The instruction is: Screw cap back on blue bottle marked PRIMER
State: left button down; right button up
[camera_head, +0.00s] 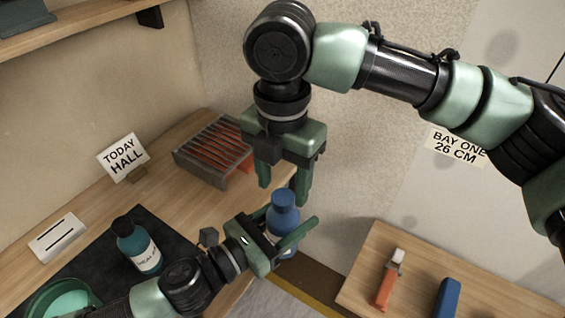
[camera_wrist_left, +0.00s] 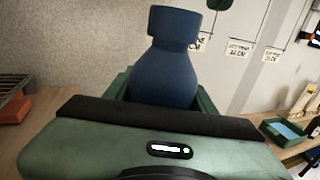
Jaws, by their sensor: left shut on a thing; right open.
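My left gripper (camera_head: 290,217) is shut around the body of a blue bottle (camera_head: 283,218) and holds it upright off the bench, near its edge. The bottle also fills the middle of the left wrist view (camera_wrist_left: 165,78). A blue cap-like top (camera_head: 284,197) sits on its neck and shows in the wrist view (camera_wrist_left: 172,26); I cannot tell how tightly it is on. A white label shows partly behind the finger, unreadable. My right gripper (camera_head: 284,188) points down from above, open, its fingertips just above and either side of the top.
A teal bottle (camera_head: 140,251) with a dark cap stands on a dark mat (camera_head: 172,228). A second bench (camera_head: 350,285) at right holds an orange-handled tool (camera_head: 386,285) and a blue block (camera_head: 446,298).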

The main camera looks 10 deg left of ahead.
aim_at(283, 225)
jog(key=shift+f, duration=1.4)
jog(key=shift+c, duration=0.3)
grip_shut()
jog(key=m, duration=1.5)
jog(key=shift+m, duration=0.3)
jog(key=shift+o, duration=0.7)
grip_release()
jog(key=shift+r, duration=0.1)
